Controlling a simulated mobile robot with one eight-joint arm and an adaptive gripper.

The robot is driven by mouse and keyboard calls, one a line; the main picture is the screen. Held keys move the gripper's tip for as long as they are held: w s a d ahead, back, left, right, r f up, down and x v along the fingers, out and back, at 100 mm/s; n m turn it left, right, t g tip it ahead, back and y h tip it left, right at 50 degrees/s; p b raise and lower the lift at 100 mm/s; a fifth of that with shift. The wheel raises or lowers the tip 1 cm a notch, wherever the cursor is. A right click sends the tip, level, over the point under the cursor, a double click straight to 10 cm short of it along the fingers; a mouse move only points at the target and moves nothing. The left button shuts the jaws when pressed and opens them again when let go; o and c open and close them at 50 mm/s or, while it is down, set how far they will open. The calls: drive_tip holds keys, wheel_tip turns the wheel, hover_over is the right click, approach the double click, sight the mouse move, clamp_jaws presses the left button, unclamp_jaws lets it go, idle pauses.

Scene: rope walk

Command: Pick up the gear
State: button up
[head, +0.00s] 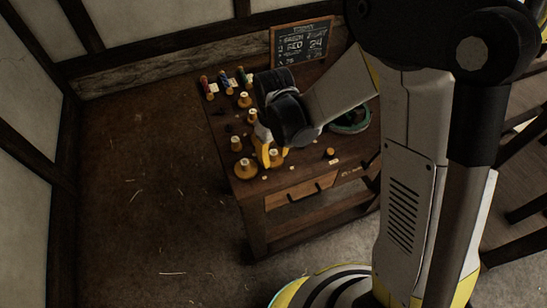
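My gripper (268,157) points down over the front left part of a dark wooden table (300,178). Its yellow fingers are close to the tabletop, among small orange-brown pieces. I cannot tell how far apart the fingertips are or whether anything is between them. No piece can be made out for certain as the gear. A flanged orange-brown piece (246,169) stands at the front left corner, left of the fingers. A small orange-brown piece (330,153) sits to their right, apart from them. My wrist hides the middle of the tabletop.
Several more orange-brown pieces line the table's left side. Dark, red and blue upright items (225,82) stand at the back left. A chalkboard (302,42) stands at the back. A green-rimmed round container (350,121) is at the right. The floor left of the table is open.

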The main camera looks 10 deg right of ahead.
sight(274, 152)
clamp_jaws()
drive_tip(key=shift+r, duration=0.15)
drive_tip(key=shift+r, duration=0.3)
wheel_tip(274, 152, up, 4)
drive_tip(key=p, duration=0.2)
drive_tip(key=shift+d+p, duration=0.1)
drive_tip(key=shift+p, duration=0.3)
drive_tip(key=w+d+r+p, duration=0.3)
drive_tip(key=d+r+p, duration=0.3)
drive_tip(key=d+r, duration=0.4)
drive_tip(key=shift+w+d, duration=0.3)
drive_tip(key=shift+d, duration=0.15)
